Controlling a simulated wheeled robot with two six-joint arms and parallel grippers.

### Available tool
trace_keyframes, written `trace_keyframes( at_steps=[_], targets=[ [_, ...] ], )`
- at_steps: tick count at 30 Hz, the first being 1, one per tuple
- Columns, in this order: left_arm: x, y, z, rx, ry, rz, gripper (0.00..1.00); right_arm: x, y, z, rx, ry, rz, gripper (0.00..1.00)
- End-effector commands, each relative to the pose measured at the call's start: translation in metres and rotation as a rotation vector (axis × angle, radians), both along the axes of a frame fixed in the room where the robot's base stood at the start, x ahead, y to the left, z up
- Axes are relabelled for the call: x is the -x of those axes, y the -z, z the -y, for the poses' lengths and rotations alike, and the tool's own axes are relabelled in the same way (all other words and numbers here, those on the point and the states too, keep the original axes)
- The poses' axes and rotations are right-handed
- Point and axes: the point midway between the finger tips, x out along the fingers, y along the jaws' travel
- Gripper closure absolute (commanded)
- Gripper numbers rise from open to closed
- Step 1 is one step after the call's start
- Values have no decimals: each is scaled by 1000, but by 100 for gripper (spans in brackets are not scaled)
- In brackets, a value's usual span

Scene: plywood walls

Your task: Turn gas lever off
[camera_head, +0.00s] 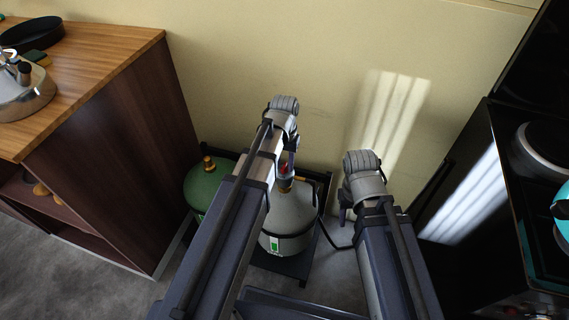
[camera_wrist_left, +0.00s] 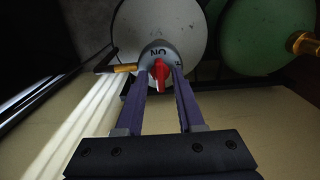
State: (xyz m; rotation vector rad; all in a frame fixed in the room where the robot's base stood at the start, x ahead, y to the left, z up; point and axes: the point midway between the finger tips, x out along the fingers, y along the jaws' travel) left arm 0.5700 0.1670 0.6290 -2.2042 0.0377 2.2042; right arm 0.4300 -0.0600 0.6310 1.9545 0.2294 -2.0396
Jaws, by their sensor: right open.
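A light grey gas cylinder (camera_head: 291,222) stands between my arms, with a red lever (camera_head: 284,169) on its top, partly hidden by my left gripper (camera_head: 289,160). In the left wrist view, the red lever (camera_wrist_left: 160,72) sits on a round grey valve head with "ON" lettering and a partly hidden letter at right. My left gripper (camera_wrist_left: 160,84) is open there, one finger on each side of the lever, with gaps visible. My right gripper (camera_head: 345,214) points down beside the cylinder, to its right; it is open and empty.
A green cylinder (camera_head: 203,184) with a brass valve stands left of the grey one. A wooden cabinet (camera_head: 115,140) is at left, a black stove (camera_head: 500,190) at right, and a wall behind.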

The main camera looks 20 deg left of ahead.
Motion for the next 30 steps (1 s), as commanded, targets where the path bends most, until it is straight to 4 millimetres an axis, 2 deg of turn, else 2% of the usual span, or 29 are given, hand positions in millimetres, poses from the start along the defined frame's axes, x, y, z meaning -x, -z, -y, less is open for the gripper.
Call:
trace_keyframes(
  at_steps=[2,9,24,30],
  targets=[
    [0,0,0,0,0,0,73,0,0,0,0,0,0,50],
    [0,0,0,0,0,0,100,0,0,0,0,0,0,50],
    [0,0,0,0,4,0,100,0,0,0,0,0,0,50],
    [0,0,0,0,58,0,100,0,0,0,0,0,0,50]
  ],
)
